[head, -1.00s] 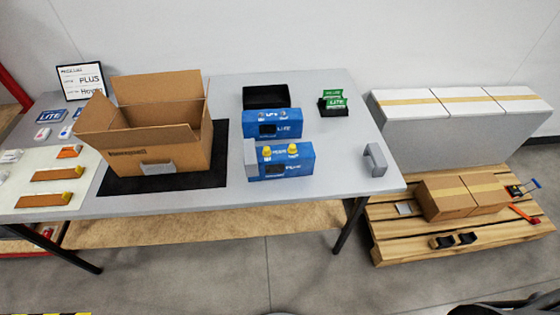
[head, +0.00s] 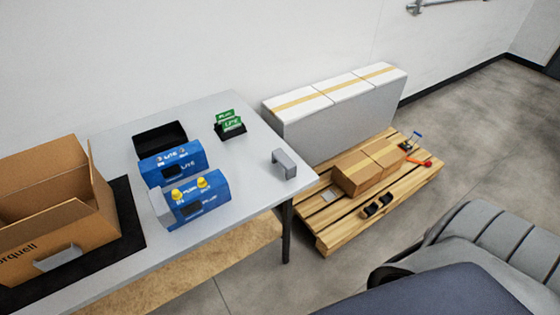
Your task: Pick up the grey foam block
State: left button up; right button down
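A grey U-shaped block (head: 285,164), which looks like foam, stands near the right edge of the table (head: 249,189). It is to the right of the blue analyser box (head: 210,212) with yellow knobs and apart from it. Another grey piece (head: 160,207) sits against the left end of that blue box. Neither of my grippers is in view, so nothing is seen touching either grey piece.
A second blue box (head: 185,162), a black tray (head: 160,137) and a green card holder (head: 230,128) stand behind. An open carton (head: 75,210) is at left. A pallet (head: 325,232) with brown cartons (head: 357,172) stands right of the table, before white-topped boxes (head: 345,112).

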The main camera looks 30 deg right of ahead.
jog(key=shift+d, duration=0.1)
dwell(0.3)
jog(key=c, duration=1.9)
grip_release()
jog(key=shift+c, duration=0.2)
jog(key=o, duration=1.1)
